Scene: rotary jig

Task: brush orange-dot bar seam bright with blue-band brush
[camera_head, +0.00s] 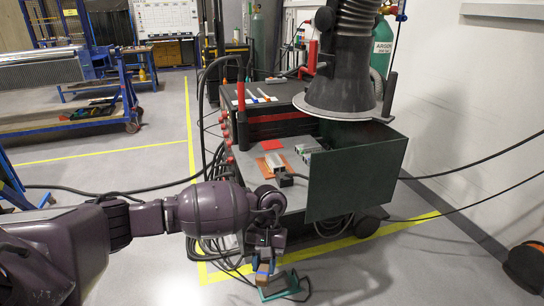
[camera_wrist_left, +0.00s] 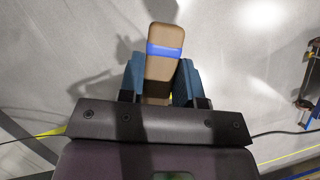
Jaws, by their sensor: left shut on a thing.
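My left gripper (camera_head: 265,264) is in front of the cart, low and over the floor. It is shut on the blue-band brush, whose tan handle (camera_head: 263,279) shows in the head view. In the left wrist view the brush (camera_wrist_left: 164,66) stands between the blue-teal fingers (camera_wrist_left: 160,88), with its blue band above them; its bristles cannot be made out. A silver metal bar (camera_head: 274,161) lies on an orange-brown plate on the cart's worktop. Another grey bar (camera_head: 307,150) lies to its right. No orange dot or seam can be made out. My right gripper is not in view.
The cart's worktop (camera_head: 246,167) has a dark green upright panel (camera_head: 355,177) on its right. A fume hood (camera_head: 340,95) hangs above. A teal object (camera_head: 282,290) shows below my gripper. Cables hang in front of the cart.

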